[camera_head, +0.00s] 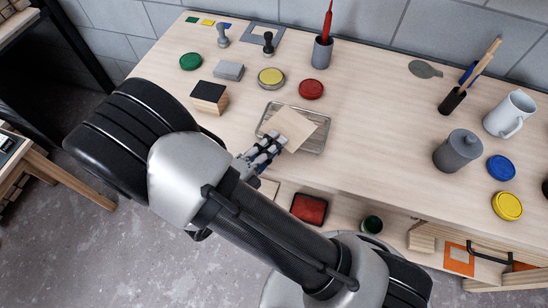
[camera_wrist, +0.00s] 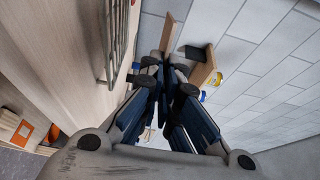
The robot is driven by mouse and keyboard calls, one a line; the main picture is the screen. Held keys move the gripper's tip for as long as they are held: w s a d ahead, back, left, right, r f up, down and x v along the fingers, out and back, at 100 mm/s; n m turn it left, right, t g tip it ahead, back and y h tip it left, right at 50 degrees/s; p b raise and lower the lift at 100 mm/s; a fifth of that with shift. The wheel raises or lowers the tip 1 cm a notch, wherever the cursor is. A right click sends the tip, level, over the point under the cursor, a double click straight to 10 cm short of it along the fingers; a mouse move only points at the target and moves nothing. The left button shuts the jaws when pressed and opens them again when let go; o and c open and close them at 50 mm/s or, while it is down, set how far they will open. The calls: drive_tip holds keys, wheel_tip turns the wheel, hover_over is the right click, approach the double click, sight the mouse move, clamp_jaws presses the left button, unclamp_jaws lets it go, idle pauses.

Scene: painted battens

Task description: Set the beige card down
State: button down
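The beige card (camera_head: 291,128) is held at one edge by my gripper (camera_head: 268,148) in the head view. It lies in front of a wire-like metal tray (camera_head: 318,144) and hides much of it. In the wrist view the card (camera_wrist: 169,34) shows nearly edge-on as a thin strip beyond the fingertips. My gripper (camera_wrist: 166,72) is closed around its near end there. The tray's bars (camera_wrist: 113,35) stand apart from the card at the left of that view, so the card looks raised above the tray.
A yellow-lidded tin (camera_head: 271,77), a red lid (camera_head: 311,89) and a black-topped wooden block (camera_head: 209,96) stand near the tray. A grey canister (camera_head: 458,151) and a white mug (camera_head: 509,113) stand to the right. Bare tabletop (camera_head: 375,120) lies between tray and canister.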

sight(274, 162)
drive_tip(key=shift+f+b, duration=1)
drive_tip(key=shift+f, duration=2)
drive_tip(key=shift+f, duration=0.2)
drive_tip(key=c, duration=2.1)
unclamp_jaws()
drive_tip(key=shift+r, duration=0.1)
